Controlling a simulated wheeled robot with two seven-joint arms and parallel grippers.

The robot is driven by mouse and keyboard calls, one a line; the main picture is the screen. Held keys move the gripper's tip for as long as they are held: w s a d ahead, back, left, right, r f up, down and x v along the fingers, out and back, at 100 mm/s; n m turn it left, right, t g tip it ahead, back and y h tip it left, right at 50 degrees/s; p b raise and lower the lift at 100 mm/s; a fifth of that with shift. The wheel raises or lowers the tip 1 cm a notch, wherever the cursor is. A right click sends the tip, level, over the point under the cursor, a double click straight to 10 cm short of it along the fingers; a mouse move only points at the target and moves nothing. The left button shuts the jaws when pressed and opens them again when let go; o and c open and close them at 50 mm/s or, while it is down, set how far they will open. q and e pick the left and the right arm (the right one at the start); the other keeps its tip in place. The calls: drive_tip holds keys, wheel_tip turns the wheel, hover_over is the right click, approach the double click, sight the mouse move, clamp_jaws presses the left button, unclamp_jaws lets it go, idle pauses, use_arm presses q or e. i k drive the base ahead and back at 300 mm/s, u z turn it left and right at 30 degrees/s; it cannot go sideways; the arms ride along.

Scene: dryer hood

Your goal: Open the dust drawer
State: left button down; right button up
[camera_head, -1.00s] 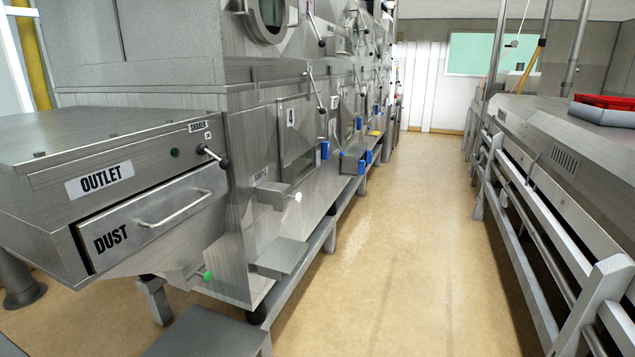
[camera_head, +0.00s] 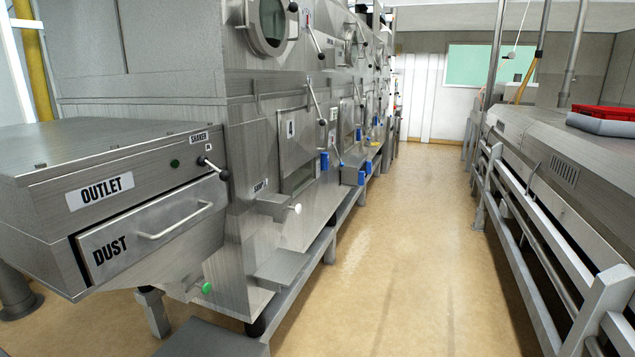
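The dust drawer (camera_head: 120,247) is a grey metal front marked DUST, set in the side of the outlet box at the left. Its bar handle (camera_head: 176,221) runs along the right half of the front. A dark gap shows along the drawer's left edge, and the front looks roughly flush with the box; I cannot tell if it is slightly out. The outlet box (camera_head: 55,225) carries an OUTLET label (camera_head: 99,191) above the drawer. Neither of my grippers is in view.
A black-knobbed shaker lever (camera_head: 213,167) sits above the drawer's right end. A green knob (camera_head: 206,288) and a metal step (camera_head: 210,338) are below. The aisle floor (camera_head: 400,240) is clear. A railing (camera_head: 540,270) and a red tray (camera_head: 605,112) are at right.

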sight(103, 249)
drive_tip(key=k, duration=1.25)
drive_tip(key=z, duration=0.85)
drive_tip(key=i, duration=1.3)
drive_tip(key=u, duration=0.7)
